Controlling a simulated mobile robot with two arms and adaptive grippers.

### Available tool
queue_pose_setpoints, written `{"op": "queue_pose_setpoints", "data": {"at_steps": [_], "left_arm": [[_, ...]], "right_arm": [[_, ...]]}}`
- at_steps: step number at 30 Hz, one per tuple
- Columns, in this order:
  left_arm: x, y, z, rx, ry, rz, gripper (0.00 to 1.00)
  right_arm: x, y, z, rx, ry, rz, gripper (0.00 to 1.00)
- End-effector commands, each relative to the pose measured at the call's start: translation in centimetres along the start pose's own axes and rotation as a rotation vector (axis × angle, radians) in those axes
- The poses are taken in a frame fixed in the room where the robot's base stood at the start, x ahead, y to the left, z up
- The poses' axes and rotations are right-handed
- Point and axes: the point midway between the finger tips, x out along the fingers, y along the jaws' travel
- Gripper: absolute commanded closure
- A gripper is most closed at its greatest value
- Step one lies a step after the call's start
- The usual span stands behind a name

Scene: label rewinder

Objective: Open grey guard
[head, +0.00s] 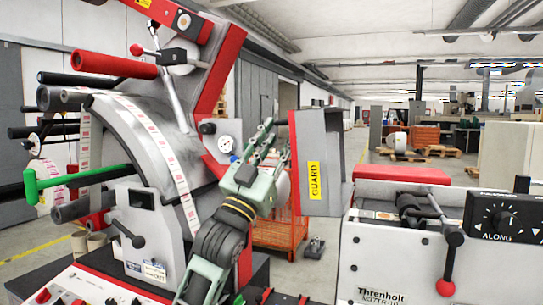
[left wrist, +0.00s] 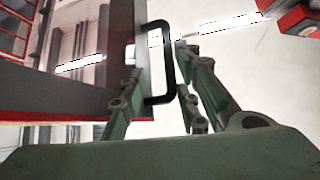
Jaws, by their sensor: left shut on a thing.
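The grey guard (head: 333,160) is a box-like cover with a red edge and a yellow GUARD label. It stands upright at the middle of the head view, left of the Threnholt unit. In the left wrist view its panel (left wrist: 62,75) fills the left side, and a black bar handle (left wrist: 168,50) sticks out from it. My left gripper (head: 277,143) is at the guard's left side. In the left wrist view its two fingers (left wrist: 158,105) straddle the handle, shut on it. The handle is hidden in the head view. My right gripper is not in view.
The rewinder (head: 155,145) with its label web, rollers and red arm stands close on the left. The Threnholt unit (head: 385,255) with a red-knobbed lever (head: 448,265) and a black dial box (head: 500,217) stands on the right. An orange wire crate (head: 285,222) is on the floor behind.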

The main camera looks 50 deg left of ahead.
Motion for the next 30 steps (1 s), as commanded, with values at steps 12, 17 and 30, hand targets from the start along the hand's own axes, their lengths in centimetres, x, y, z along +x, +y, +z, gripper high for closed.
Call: {"op": "queue_pose_setpoints", "data": {"at_steps": [12, 17, 30], "left_arm": [[-3.9, 0.4, 0.0, -0.001, 0.001, 0.009, 0.81], [-4.0, 0.4, 0.0, -0.001, 0.002, 0.008, 0.81], [-5.8, 0.8, 0.1, -0.001, 0.002, 0.008, 0.81]], "right_arm": [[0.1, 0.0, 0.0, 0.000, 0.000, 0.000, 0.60], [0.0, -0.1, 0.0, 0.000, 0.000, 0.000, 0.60], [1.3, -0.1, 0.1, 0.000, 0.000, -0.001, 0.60]]}}
